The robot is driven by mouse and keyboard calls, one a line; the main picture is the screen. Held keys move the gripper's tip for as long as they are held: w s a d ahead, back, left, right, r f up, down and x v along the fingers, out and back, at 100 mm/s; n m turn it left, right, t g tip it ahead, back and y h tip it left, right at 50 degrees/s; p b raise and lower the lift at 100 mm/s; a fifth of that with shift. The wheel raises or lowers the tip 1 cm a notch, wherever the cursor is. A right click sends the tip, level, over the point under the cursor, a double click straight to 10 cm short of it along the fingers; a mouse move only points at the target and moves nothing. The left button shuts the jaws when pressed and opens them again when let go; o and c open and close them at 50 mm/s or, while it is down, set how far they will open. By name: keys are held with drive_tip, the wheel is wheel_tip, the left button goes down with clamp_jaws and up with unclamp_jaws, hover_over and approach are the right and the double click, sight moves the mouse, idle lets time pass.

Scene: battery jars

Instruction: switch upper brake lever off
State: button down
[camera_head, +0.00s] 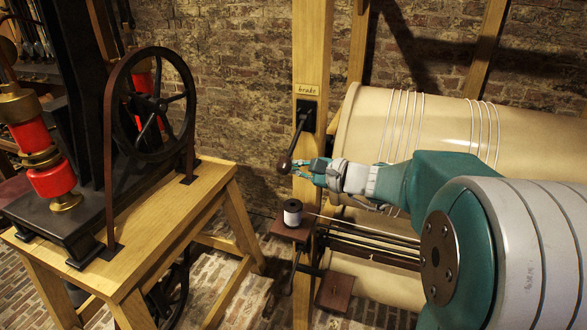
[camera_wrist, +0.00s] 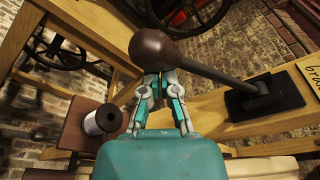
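The upper brake lever (camera_head: 296,140) hangs from a black plate on the wooden post, below a "brake" label (camera_head: 307,90). It slants down and left to a dark brown knob (camera_head: 285,162). My gripper (camera_head: 302,171) is right beside the knob, to its right. In the wrist view the knob (camera_wrist: 153,48) is just beyond and overlaps my fingertips (camera_wrist: 161,78), with the lever rod (camera_wrist: 215,75) running right to its plate (camera_wrist: 264,97). The knob partly hides the tips. I cannot tell whether the fingers touch it or each other.
A spool (camera_head: 292,212) stands on a small brown block just below my gripper. A large cream drum (camera_head: 385,115) wound with pale cord lies to the right. A wooden table (camera_head: 170,215) with a black wheel (camera_head: 152,100) stands at left. Brick wall is behind.

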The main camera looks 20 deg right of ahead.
drive_tip(key=shift+s+a+r+m, duration=0.2)
drive_tip(key=shift+s+r+m, duration=0.1)
drive_tip(key=shift+r+m, duration=0.3)
drive_tip(key=r+m, duration=0.1)
drive_tip(key=r, duration=0.1)
drive_tip(key=r+m+g, duration=0.1)
drive_tip(key=r+m, duration=0.2)
drive_tip(key=shift+s+a+r+y, duration=0.3)
drive_tip(key=shift+s, duration=0.1)
drive_tip(key=shift+r+m, duration=0.4)
drive_tip(key=shift+r, duration=0.05)
drive_tip(key=shift+w+d+r, duration=0.1)
drive_tip(key=shift+w+r, duration=0.05)
drive_tip(key=shift+r, duration=0.45)
drive_tip(key=shift+w+d+r, duration=0.1)
drive_tip(key=shift+w+r, duration=0.05)
drive_tip(key=shift+r, duration=0.55)
drive_tip(key=s+d+f, duration=0.2)
drive_tip(key=s+d, duration=0.3)
drive_tip(key=d, duration=0.2)
drive_tip(key=shift+d+f, duration=0.25)
drive_tip(key=shift+d, duration=0.1)
